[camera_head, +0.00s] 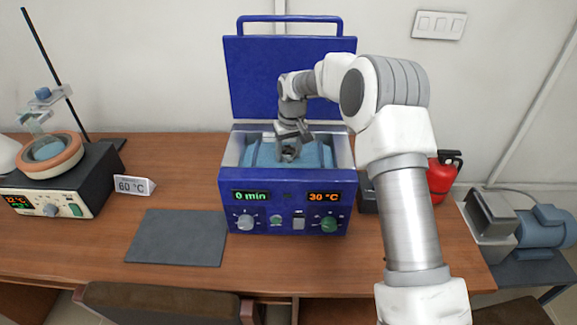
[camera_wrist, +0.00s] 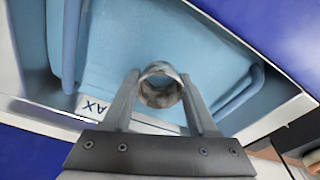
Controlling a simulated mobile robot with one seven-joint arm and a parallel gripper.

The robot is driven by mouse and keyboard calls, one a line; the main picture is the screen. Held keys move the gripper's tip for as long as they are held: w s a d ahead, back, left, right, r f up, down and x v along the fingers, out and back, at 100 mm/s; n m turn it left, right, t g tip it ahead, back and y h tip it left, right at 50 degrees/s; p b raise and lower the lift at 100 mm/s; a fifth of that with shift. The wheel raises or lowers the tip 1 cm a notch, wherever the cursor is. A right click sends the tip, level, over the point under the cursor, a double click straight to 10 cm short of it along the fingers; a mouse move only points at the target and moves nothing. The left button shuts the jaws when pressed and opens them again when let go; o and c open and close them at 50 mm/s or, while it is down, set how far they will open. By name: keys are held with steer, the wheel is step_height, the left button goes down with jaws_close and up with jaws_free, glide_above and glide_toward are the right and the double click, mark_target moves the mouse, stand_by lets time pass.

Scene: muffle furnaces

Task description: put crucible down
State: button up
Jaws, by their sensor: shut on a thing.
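The crucible (camera_wrist: 159,92) is a small, round, open-topped cup with a pale rim and a grey, stained inside. My gripper (camera_wrist: 160,95) is shut on it, one finger on each side, in the wrist view. In the head view my gripper (camera_head: 290,152) reaches down into the open blue furnace (camera_head: 290,185), over its light blue chamber. The furnace lid (camera_head: 260,75) stands raised behind. Its displays read 0 min and 30 °C. I cannot tell whether the crucible touches the chamber floor (camera_wrist: 120,40).
A dark grey mat (camera_head: 177,238) lies bare on the wooden table (camera_head: 180,165) at the front left. A 60 °C sign (camera_head: 134,185) and a heating unit with a bowl (camera_head: 50,155) stand further left. A red can (camera_head: 442,178) and a blue pump (camera_head: 540,232) are at the right.

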mark_target(288, 165)
steer(key=shift+f, duration=2.1)
steer(key=shift+f, duration=0.1)
steer(key=shift+f, duration=0.15)
steer(key=o, duration=1.3)
